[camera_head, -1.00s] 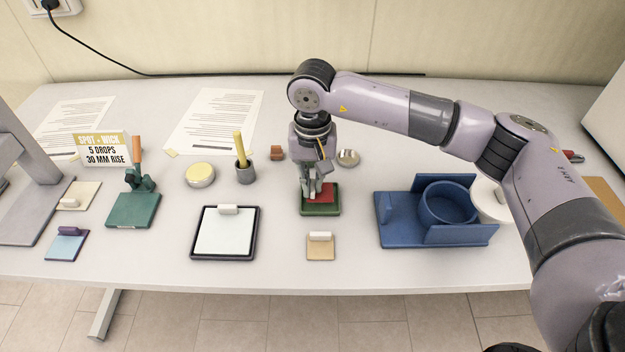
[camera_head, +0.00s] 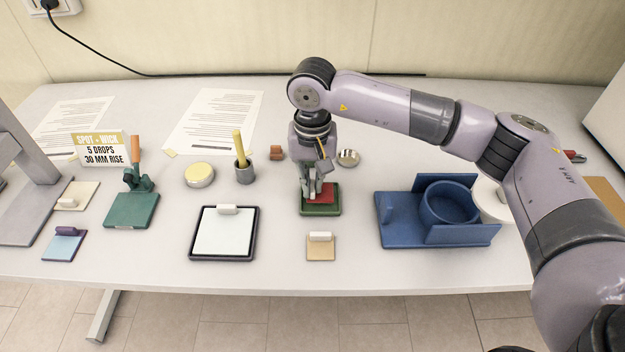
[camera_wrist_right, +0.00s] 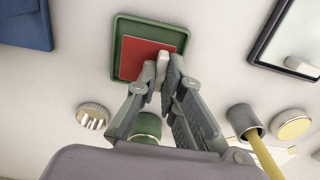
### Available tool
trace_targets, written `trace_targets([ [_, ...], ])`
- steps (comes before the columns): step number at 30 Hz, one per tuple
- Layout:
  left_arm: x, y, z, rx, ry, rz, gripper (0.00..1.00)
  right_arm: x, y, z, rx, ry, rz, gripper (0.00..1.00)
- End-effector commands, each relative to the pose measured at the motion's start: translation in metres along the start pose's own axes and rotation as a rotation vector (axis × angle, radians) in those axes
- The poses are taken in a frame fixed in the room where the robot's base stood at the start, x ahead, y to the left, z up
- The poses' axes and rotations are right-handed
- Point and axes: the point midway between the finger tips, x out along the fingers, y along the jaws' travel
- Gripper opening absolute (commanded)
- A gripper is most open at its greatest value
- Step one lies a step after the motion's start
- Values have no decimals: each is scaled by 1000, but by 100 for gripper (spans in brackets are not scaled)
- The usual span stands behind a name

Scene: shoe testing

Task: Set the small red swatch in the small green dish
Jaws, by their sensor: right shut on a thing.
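The small red swatch (camera_head: 326,191) lies flat within the rim of the small green dish (camera_head: 320,211), below my right gripper (camera_head: 313,194). In the right wrist view the red swatch (camera_wrist_right: 140,57) is inside the green dish (camera_wrist_right: 118,50), towards one side. My right gripper (camera_wrist_right: 163,76) is shut on the swatch's pale grip tab (camera_wrist_right: 162,63). Whether the swatch touches the dish floor is hard to tell. My left gripper is not in view.
A beige swatch (camera_head: 320,250) lies in front of the dish. A blue stand (camera_head: 400,225) is at right, a black-rimmed tray (camera_head: 252,240) at left. A round green thing (camera_wrist_right: 147,127) shows near my fingers in the wrist view.

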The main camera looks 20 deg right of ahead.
Motion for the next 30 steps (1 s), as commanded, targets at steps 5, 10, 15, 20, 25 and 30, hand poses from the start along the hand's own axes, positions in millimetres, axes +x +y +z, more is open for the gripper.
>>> trace_targets([
  [5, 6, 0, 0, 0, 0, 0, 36, 6, 0, 0, 0, 0, 0, 0],
  [10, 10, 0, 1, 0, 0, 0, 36, 10, 0, 0, 0, 0, 0, 0],
  [15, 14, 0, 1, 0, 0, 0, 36, 14, 0, 0, 0, 0, 0, 0],
  [20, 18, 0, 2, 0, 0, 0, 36, 18, 0, 0, 0, 0, 0, 0],
  [25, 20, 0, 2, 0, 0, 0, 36, 20, 0, 0, 0, 1, 0, 11],
  [30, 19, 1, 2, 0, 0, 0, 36, 20, 0, 0, 0, 0, 0, 22],
])
